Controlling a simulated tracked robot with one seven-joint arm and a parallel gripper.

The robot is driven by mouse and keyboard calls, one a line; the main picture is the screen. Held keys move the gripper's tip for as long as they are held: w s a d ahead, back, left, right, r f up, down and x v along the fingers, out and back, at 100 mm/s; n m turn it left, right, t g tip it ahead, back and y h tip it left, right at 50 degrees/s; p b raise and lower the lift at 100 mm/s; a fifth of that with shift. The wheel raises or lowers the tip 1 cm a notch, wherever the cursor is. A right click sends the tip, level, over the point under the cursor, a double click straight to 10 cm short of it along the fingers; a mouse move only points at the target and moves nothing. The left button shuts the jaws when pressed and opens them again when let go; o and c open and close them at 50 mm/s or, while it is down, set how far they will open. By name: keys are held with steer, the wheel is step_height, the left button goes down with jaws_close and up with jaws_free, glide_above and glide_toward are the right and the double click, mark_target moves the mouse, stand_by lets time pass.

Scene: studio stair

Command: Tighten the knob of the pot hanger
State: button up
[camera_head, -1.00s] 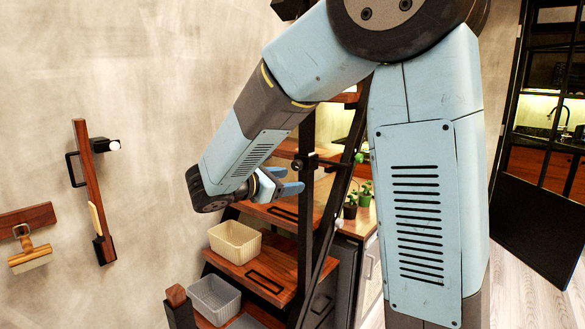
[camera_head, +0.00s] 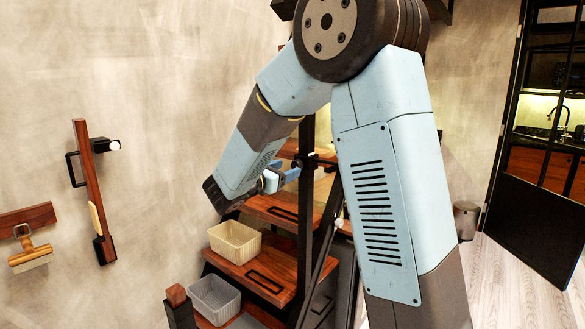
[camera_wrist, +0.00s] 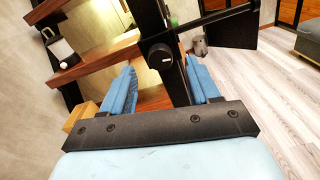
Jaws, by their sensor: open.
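The pot hanger's knob is a round black knob (camera_wrist: 160,56) with a pale mark on its face, on a dark upright post in the wrist view. In the head view a small black fitting (camera_head: 306,161) shows on the black post (camera_head: 306,225). My gripper (camera_wrist: 164,84) has its two blue fingers spread, one left and one right of the post in the wrist view. The knob lies beyond the fingertips, between them in the picture, with nothing gripped. In the head view my gripper (camera_head: 284,177) is just left of the post, slightly below the fitting.
Wooden stair-like shelves (camera_head: 270,262) hold a cream basket (camera_head: 235,243) and a grey basket (camera_head: 214,298). A wooden rail (camera_head: 94,190) and a brush (camera_head: 30,258) hang on the left wall. A bin (camera_head: 466,219) stands on the open floor at right.

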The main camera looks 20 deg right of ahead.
mark_target(295, 166)
steer(key=shift+x, duration=2.15)
steer(key=shift+c, duration=0.4)
steer(key=c, duration=0.9)
steer(key=shift+a, duration=0.15)
steer(key=shift+c, duration=0.3)
